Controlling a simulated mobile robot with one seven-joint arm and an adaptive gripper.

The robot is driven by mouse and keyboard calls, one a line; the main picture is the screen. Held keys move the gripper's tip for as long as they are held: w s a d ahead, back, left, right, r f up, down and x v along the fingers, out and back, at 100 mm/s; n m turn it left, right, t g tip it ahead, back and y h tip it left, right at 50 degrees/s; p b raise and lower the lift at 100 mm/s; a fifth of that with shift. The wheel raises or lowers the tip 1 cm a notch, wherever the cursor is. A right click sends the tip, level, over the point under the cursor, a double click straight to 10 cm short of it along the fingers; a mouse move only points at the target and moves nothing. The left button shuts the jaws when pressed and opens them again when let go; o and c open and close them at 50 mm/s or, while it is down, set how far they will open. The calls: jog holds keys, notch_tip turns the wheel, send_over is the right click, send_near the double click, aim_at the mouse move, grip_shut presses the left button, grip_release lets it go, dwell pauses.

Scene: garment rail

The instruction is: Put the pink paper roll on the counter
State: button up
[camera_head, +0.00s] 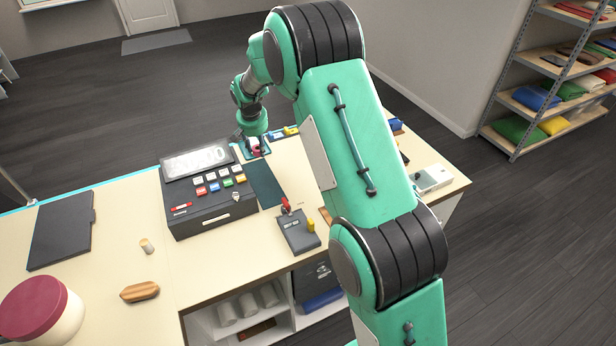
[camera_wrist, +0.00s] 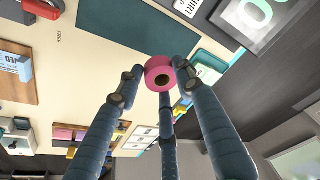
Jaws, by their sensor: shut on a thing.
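The pink paper roll (camera_wrist: 152,66) is a small pink ring with a dark core, seen between my fingertips in the wrist view. My gripper (camera_wrist: 160,84) is shut on the roll, with its dark blue fingers around it. In the head view the roll (camera_head: 256,149) shows as a small pink spot under my gripper (camera_head: 256,143), beyond the cash register near the counter's far edge. The counter (camera_head: 200,275) is a pale wooden top. I cannot tell whether the roll touches it.
A black cash register (camera_head: 212,219) stands left of a dark green mat (camera_head: 264,184). A card terminal (camera_head: 299,232) lies nearer. A brush-like wooden piece (camera_head: 139,291), a dark folder (camera_head: 62,229) and a red-lidded jar (camera_head: 35,308) are at left.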

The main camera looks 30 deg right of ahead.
jog(key=s+d+m+h+b, duration=0.1)
jog(key=s+d+m, duration=0.2)
jog(key=s+d, duration=0.8)
jog(key=s+d+m+g+b, duration=0.15)
jog(key=s+d, duration=0.45)
jog(key=d, duration=1)
jog(key=s+d+m+h+b, duration=0.1)
jog(key=s+d+m, duration=0.2)
jog(key=s+d, duration=0.8)
jog(key=w+d+f, duration=0.3)
jog(key=f, duration=0.2)
jog(key=shift+w+f, duration=0.15)
jog(key=shift+f, duration=0.25)
jog(key=shift+f, duration=3.1)
jog(key=shift+f, duration=1.9)
